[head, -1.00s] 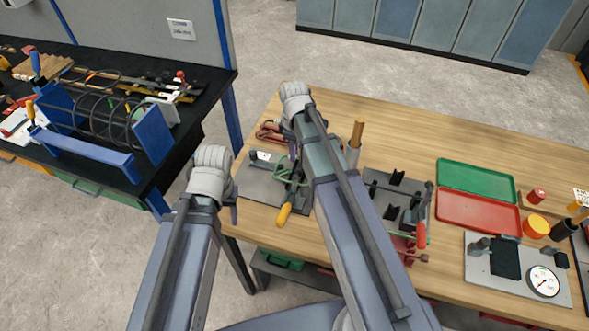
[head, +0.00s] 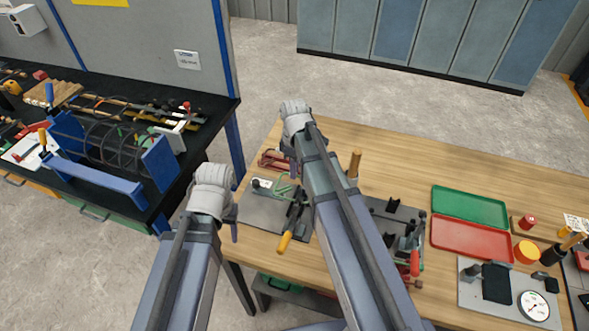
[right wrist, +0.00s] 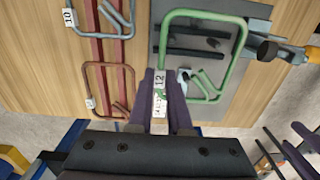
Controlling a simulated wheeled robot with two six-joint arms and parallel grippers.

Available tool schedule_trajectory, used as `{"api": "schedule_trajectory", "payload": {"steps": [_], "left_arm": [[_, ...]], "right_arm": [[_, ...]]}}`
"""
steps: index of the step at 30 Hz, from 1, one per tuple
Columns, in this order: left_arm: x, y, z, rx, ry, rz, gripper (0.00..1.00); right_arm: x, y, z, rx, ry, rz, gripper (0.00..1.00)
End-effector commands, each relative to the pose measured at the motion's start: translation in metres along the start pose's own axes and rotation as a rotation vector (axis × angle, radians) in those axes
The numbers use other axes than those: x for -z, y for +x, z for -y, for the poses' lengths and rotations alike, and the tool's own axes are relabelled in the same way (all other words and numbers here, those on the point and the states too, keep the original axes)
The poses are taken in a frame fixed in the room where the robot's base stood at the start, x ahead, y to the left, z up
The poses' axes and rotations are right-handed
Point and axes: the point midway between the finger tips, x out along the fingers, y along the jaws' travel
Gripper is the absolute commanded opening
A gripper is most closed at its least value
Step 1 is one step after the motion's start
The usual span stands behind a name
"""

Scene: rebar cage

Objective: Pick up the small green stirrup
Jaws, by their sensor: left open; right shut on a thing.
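The small green stirrup (right wrist: 205,55) is a bent bar loop with a white tag marked 12 in the right wrist view. It shows partly in the head view (head: 284,189), near the grey plate. My right gripper (right wrist: 162,78) is shut on one side of the loop, by the tag. The loop overlaps the grey plate in the picture; I cannot tell how far above it the loop is. In the head view my right gripper (head: 292,168) is partly hidden by its own arm. My left gripper (head: 234,226) is open and empty, left of the wooden table.
The grey plate (head: 262,209) carries a bending tool with an orange handle (head: 285,241). A reddish stirrup (right wrist: 108,66) and a blue-grey one (right wrist: 101,34) lie on red rails beside it. Green (head: 470,205) and red (head: 471,239) trays lie right. A black bench (head: 205,125) stands left.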

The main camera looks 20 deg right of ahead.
Motion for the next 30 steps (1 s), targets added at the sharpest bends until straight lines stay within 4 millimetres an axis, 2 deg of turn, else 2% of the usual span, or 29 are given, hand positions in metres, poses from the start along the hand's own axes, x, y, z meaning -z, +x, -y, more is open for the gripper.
{"api": "schedule_trajectory", "payload": {"steps": [1, 18, 23, 30], "left_arm": [[-0.001, -0.017, 0.002, 0.000, 0.000, 0.000, 0.57], [-0.007, -0.113, 0.011, -0.001, -0.006, 0.000, 0.57], [-0.007, -0.123, 0.011, -0.002, -0.009, 0.000, 0.57], [-0.007, -0.123, 0.011, -0.002, -0.010, 0.000, 0.57]], "right_arm": [[0.000, -0.017, 0.000, 0.000, 0.000, 0.000, 0.00], [0.000, -0.114, 0.000, 0.000, 0.000, 0.000, 0.00], [0.000, -0.124, 0.000, 0.000, 0.000, 0.000, 0.00], [0.000, -0.124, 0.000, 0.000, 0.000, 0.000, 0.00]]}}
